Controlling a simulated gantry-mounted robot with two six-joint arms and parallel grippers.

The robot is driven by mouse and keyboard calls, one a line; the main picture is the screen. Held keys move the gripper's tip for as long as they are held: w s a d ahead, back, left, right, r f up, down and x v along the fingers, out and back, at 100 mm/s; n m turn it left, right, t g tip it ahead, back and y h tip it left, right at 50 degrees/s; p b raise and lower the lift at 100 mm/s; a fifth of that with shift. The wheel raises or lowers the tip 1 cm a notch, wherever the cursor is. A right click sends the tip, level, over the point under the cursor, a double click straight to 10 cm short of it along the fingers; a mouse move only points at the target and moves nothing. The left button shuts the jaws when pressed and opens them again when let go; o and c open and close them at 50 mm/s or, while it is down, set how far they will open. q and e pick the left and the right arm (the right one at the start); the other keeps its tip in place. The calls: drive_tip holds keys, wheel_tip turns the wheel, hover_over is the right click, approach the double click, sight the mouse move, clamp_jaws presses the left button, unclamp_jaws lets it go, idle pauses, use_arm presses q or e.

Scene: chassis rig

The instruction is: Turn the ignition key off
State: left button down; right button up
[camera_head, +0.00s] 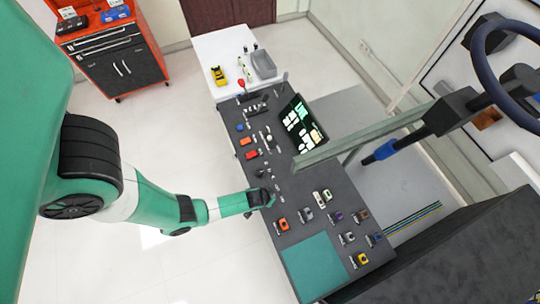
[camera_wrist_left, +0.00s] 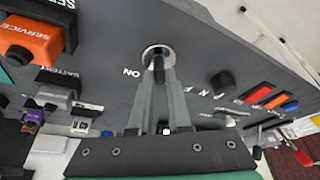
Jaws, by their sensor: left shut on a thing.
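My left gripper (camera_head: 270,198) reaches in from the left over the dark control panel (camera_head: 290,188) in the head view. In the left wrist view, the fingers of my left gripper (camera_wrist_left: 159,72) are shut on the dark ignition key (camera_wrist_left: 158,60). The key sits in a round silver ignition switch (camera_wrist_left: 152,51) on the panel. White "ON" lettering (camera_wrist_left: 132,72) is just left of the switch. The key is mostly hidden between the fingers, so its exact angle is hard to tell. My right gripper is not in view.
An orange SERVICE connector (camera_wrist_left: 38,38) and BATTERY connector (camera_wrist_left: 58,82) are left of the switch. A black knob (camera_wrist_left: 221,82) and red and orange switches are right. In the head view, a screen (camera_head: 301,124), grey beam (camera_head: 360,140) and steering wheel (camera_head: 487,28) stand right.

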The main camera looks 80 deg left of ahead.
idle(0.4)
use_arm(q)
drive_tip(key=c, duration=0.9)
unclamp_jaws()
drive_tip(key=shift+o, duration=0.2)
drive_tip(key=p+v, duration=0.7)
drive_tip(key=v, duration=0.4)
drive_tip(key=shift+r, duration=0.25)
drive_tip(key=shift+d, duration=0.15)
